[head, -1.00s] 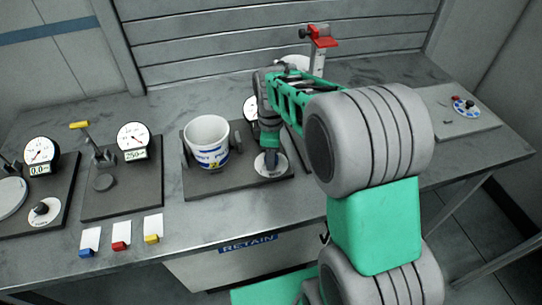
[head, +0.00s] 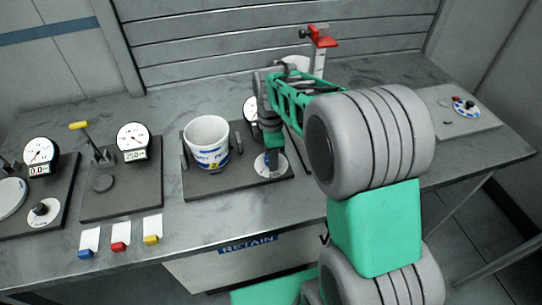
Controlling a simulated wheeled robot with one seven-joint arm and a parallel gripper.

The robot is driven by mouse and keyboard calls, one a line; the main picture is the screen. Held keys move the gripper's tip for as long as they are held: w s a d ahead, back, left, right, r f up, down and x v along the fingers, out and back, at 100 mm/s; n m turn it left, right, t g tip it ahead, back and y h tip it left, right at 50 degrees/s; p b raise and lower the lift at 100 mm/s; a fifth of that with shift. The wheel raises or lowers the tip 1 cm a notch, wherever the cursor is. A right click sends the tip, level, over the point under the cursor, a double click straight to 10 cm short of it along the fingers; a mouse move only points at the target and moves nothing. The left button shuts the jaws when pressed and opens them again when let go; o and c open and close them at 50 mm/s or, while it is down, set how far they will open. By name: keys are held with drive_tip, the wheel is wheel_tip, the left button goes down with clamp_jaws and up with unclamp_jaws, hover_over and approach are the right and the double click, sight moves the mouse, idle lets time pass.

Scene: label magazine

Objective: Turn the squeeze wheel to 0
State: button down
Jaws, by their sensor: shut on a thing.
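The squeeze wheel appears to be the knob on the round white dial (head: 263,167), at the front right of the dark plate (head: 228,186) in the middle of the bench. My gripper (head: 271,157) points down at this dial and is shut on the knob, which it mostly hides. The dial's marks are too small and too covered to read. A white tub (head: 206,140) with a blue band stands on the same plate, between two upright grey jaws. A round gauge (head: 249,109) behind is partly hidden by my arm.
To the left stand a plate with a gauge (head: 133,137) and yellow-handled lever (head: 79,126), and another with a gauge (head: 40,152) and knob (head: 41,209). Several coloured tabs line the front. A red-topped stand (head: 322,40) is behind my arm. A light plate (head: 462,120) lies far right.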

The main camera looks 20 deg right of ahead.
drive_tip(key=c, duration=0.9)
unclamp_jaws()
wheel_tip(320, 180, up, 8)
drive_tip(key=shift+f+b, duration=0.1)
drive_tip(key=shift+b, duration=0.4)
